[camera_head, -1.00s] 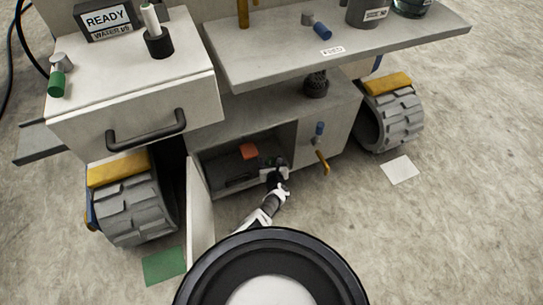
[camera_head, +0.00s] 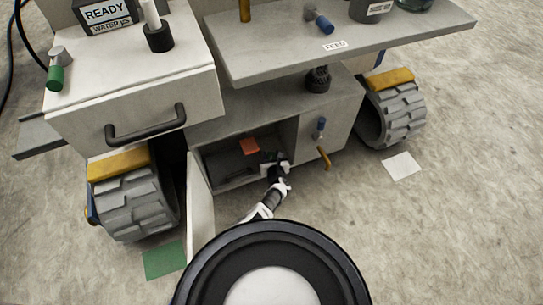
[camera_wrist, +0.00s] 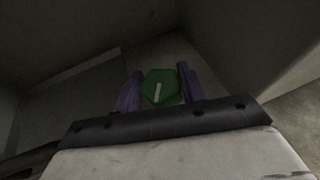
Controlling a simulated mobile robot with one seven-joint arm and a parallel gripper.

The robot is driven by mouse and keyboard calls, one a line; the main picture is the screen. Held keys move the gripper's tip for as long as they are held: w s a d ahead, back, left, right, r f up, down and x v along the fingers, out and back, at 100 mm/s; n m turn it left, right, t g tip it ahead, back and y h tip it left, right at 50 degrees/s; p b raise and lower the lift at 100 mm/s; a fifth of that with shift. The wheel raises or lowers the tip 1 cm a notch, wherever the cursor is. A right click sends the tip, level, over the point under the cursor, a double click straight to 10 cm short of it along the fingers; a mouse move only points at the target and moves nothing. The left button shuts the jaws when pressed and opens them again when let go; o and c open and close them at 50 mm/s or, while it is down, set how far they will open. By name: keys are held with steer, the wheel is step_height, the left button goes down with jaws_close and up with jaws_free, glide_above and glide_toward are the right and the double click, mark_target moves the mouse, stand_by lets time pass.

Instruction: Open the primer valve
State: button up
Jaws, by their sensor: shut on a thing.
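A green, six-sided knob (camera_wrist: 161,87) with a short white mark shows in the wrist view, inside a dim compartment. I take it to be the primer valve; no label is readable. My gripper (camera_wrist: 159,88) has its two purple fingers on either side of the knob and is shut on it. The white mark leans slightly right of upright. In the head view my gripper (camera_head: 275,162) reaches into the right side of the open low compartment (camera_head: 225,180). There the knob is small and mostly hidden by my gripper.
The compartment's white door (camera_head: 200,210) stands open on the left. An orange-red block (camera_head: 249,146) is inside, left of my gripper. A shelf (camera_head: 400,45) overhangs above.

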steer(key=shift+y, duration=0.3)
steer(key=n+g+y+b, duration=0.1)
steer(key=n+y+b, duration=0.1)
steer(key=n+y, duration=0.1)
steer(key=shift+d+f+n+y, duration=0.1)
steer(key=shift+f+n+y, duration=0.05)
steer(key=shift+n+y, duration=0.3)
steer(key=shift+n+g+y+b, duration=0.65)
steer(key=shift+n+g+y, duration=0.1)
steer(key=shift+n, duration=0.1)
steer(key=shift+r, duration=0.2)
steer(key=o, duration=1)
steer(key=p+v, duration=0.9)
steer(key=v, duration=0.4)
steer(key=shift+s+d, duration=0.2)
steer(key=shift+d, duration=0.05)
